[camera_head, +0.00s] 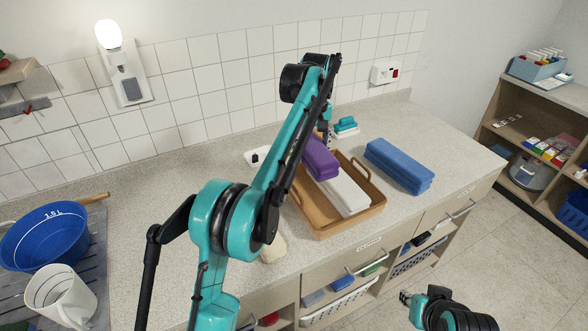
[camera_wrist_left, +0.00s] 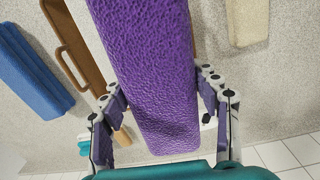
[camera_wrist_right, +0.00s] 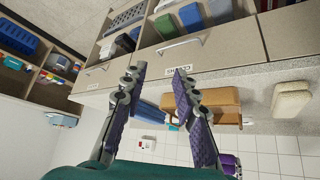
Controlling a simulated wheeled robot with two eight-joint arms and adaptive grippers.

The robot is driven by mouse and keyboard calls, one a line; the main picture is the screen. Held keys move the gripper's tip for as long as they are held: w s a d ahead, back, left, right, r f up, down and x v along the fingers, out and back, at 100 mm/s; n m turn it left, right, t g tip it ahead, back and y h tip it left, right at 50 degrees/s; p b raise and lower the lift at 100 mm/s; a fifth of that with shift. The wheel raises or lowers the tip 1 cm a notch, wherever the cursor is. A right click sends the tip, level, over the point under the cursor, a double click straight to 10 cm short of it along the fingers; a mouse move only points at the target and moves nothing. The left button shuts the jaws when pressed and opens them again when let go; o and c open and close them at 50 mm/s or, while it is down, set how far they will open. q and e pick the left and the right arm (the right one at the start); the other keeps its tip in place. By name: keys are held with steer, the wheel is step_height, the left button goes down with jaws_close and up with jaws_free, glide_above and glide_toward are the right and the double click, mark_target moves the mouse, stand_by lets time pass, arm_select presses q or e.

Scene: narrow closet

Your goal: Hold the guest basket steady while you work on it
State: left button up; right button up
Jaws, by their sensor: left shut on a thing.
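The guest basket (camera_head: 362,213) is a tan tray with handle slots, standing on the counter. A folded white towel (camera_head: 348,192) lies in it. A folded purple towel (camera_head: 322,160) is over the basket's back left part; I cannot tell whether it rests on anything. My left gripper (camera_wrist_left: 155,88) is shut on the purple towel (camera_wrist_left: 150,60), with a finger on each side. In the left wrist view the towel hides much of the basket (camera_wrist_left: 75,40). My right gripper (camera_wrist_right: 161,72) is open and empty, in front of the drawers; it also shows at the head view's lower right (camera_head: 404,297).
Folded blue towels (camera_head: 400,165) lie right of the basket. A cream block (camera_head: 272,249) lies at its front left. A blue bowl (camera_head: 42,235) and white jug (camera_head: 62,298) stand far left. Drawers and open shelves (camera_head: 340,298) lie below the counter. A shelf unit (camera_head: 520,140) stands right.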

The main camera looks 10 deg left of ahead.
steer(key=w+a+r+n+g, duration=0.1)
steer(key=w+r+n+g, duration=0.1)
steer(key=w+r+n, duration=0.5)
steer(key=w+a+r+n+g, duration=0.1)
steer(key=w+r+n, duration=0.1)
steer(key=w+n, duration=0.6)
steer(key=n+g, duration=0.4)
steer(key=n, duration=0.7)
glide_above(383, 205)
step_height(383, 205, down, 6)
steer(key=shift+y, duration=0.3)
steer(key=f, duration=1)
steer(key=shift+w+f, duration=0.25)
steer(key=shift+f, duration=0.05)
jaws_close()
